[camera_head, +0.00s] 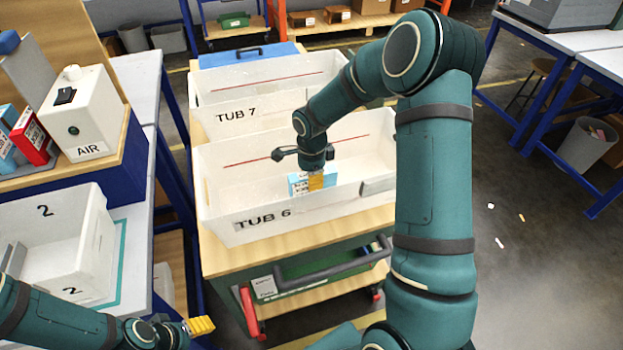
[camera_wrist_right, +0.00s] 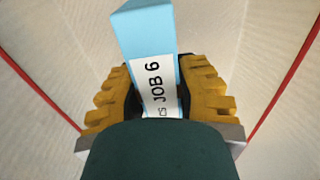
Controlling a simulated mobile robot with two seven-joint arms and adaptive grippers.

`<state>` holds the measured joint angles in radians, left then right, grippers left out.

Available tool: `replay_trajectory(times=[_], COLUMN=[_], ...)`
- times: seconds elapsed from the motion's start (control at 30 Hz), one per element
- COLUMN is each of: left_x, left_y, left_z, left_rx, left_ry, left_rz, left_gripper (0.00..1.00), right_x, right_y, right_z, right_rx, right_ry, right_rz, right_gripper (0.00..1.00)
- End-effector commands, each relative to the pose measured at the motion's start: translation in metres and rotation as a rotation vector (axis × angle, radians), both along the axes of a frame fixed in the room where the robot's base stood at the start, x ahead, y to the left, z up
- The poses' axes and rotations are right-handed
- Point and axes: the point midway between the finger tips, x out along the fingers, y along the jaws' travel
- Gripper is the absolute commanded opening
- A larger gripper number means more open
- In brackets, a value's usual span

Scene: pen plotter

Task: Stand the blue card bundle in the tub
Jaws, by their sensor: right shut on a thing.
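The light blue card bundle (camera_head: 298,184) is inside the white tub marked TUB 6 (camera_head: 230,225), between its walls. My right gripper (camera_head: 317,181) reaches down into this tub and is shut on the bundle. In the right wrist view the bundle (camera_wrist_right: 148,35), with its white JOB 6 label, sits between the yellow fingers of my right gripper (camera_wrist_right: 160,100). I cannot tell whether its lower end touches the tub floor. My left gripper (camera_head: 200,326) is at the lower left, away from the tub; its finger gap cannot be made out.
A second tub, TUB 7 (camera_head: 215,97), stands behind on the same wooden-topped cart (camera_head: 222,262). At the left, a bench carries a white bin marked 2 (camera_head: 90,240), a white AIR box (camera_head: 85,118), and a red pack (camera_head: 32,137). Tub 6's left part looks clear.

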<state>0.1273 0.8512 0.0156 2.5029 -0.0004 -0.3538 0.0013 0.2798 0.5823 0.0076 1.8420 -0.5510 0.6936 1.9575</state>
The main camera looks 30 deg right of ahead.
Motion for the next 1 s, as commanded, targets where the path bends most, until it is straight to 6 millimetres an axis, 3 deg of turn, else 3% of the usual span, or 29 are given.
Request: replay_trajectory(times=[0.17, 0.2, 0.27, 0.67, 0.77, 1.0], left_x=[0.0, 0.001, 0.001, 0.0, -0.001, -0.003], left_y=[0.0, 0.0, 0.0, 0.0, 0.0, 0.0], left_z=[-0.003, -0.004, -0.003, 0.002, 0.004, 0.015], left_rx=[0.0, 0.0, 0.0, 0.0, 0.0, -0.001], left_ry=[-0.001, -0.002, -0.001, 0.0, 0.001, 0.006], left_rz=[0.0, 0.001, 0.0, 0.0, 0.0, -0.001], left_gripper=[0.62, 0.62, 0.62, 0.62, 0.62, 0.62], right_x=[0.0, 0.0, 0.0, 0.0, 0.001, 0.001], right_y=[0.0, 0.0, 0.0, 0.0, 0.0, 0.0], right_z=[-0.003, -0.003, -0.002, 0.002, 0.014, 0.064], right_rx=[0.0, 0.0, 0.0, 0.0, -0.002, -0.002], right_ry=[-0.001, 0.0, 0.0, 0.0, -0.003, -0.005], right_rz=[0.001, 0.001, 0.001, 0.0, 0.002, 0.001], right_gripper=[0.0, 0.37, 0.54, 0.54, 0.54, 0.54])
